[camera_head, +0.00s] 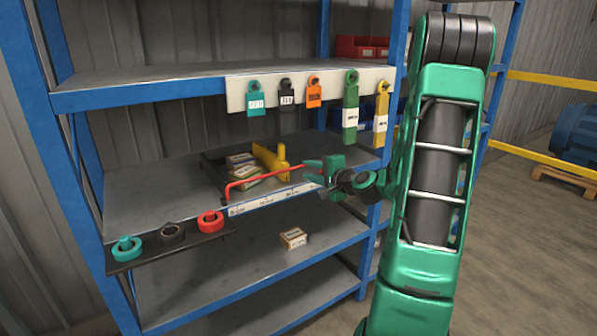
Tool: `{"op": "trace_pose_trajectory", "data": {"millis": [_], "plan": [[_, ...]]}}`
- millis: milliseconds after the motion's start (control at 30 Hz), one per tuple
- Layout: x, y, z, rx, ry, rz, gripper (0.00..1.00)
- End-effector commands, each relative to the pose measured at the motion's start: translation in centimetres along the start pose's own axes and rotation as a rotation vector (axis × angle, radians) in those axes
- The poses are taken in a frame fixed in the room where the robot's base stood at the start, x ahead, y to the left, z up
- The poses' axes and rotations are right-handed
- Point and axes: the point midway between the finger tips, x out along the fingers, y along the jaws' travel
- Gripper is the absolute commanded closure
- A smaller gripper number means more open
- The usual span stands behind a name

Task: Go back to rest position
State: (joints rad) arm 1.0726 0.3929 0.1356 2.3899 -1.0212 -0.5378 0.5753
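My green arm (437,185) stands tall at the right and crosses in front of the shelf's right post. My gripper (312,176) is at mid height, in front of the middle shelf's front edge. It points left, close to the right end of a red bar (257,178). I cannot tell whether it touches the bar. The fingers are small and partly merge with the shelf behind, so I cannot tell whether they are open or shut, and I see no held object clearly.
A blue shelf rack (152,95) has hanging tags, including an orange tag (313,92). The middle shelf holds a dark tray (213,163) with small boxes. A rack of rings (172,243) juts out at the left. A small box (293,238) sits lower.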

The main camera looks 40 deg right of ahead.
Motion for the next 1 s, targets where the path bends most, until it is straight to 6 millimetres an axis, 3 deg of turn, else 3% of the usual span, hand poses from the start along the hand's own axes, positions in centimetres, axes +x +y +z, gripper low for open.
{"op": "trace_pose_trajectory", "data": {"millis": [300,367,567,700,867,1000], "plan": [[0.0,0.1,0.6,-0.019,-0.013,0.013,0.72],[0.0,0.3,1.7,-0.058,-0.036,0.040,0.72],[-2.0,3.0,7.8,-0.339,-0.191,0.252,0.72],[-5.6,5.5,10.9,-0.556,-0.304,0.441,0.72],[-11.2,7.6,12.6,-0.750,-0.411,0.648,0.72],[-17.2,8.7,13.1,-0.867,-0.493,0.819,0.72]]}}
